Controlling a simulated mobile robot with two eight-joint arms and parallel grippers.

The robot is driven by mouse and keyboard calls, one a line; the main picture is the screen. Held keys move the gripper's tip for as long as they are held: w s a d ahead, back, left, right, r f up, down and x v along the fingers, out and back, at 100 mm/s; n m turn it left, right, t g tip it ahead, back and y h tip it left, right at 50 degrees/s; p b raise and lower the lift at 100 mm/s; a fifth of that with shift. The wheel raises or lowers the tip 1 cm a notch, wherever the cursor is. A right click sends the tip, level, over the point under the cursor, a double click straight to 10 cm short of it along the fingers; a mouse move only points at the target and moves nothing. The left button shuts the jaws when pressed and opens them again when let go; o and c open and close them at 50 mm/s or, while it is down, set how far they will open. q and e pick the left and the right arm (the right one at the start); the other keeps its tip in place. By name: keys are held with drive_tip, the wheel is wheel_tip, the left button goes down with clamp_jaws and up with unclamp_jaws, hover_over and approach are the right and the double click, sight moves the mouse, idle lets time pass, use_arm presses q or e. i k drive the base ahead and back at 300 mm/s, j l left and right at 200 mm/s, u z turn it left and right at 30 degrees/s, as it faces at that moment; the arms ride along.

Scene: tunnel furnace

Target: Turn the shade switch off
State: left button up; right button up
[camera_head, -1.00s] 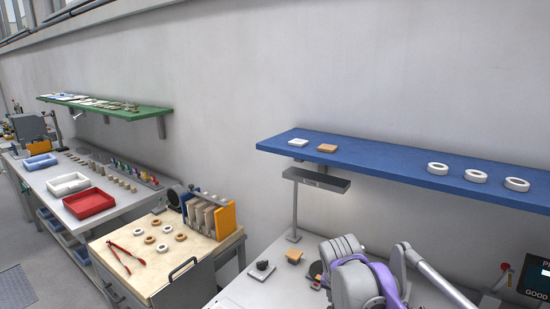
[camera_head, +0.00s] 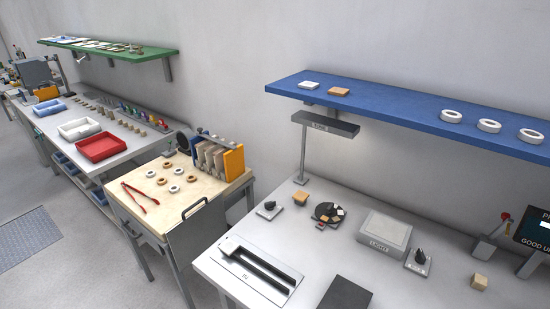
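Two small switches with black knobs on light plates stand on the white bench. One knob switch (camera_head: 268,209) is at the back left, near the foot of the lamp post. The other knob switch (camera_head: 418,261) is to the right of a grey labelled box (camera_head: 384,236). Their labels are too small to read, so I cannot tell which one is the shade switch. A grey lamp hood (camera_head: 328,123) on a post hangs over the bench, with a bright patch under it. Neither of my grippers is in view.
A blue shelf (camera_head: 400,115) with rings overhangs the back of the bench. A lever stand and display are at right.

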sight(270, 205)
drive_tip(key=i+j+u, duration=0.45)
drive_tip(key=i, duration=0.4)
drive_tip(key=j, duration=0.1)
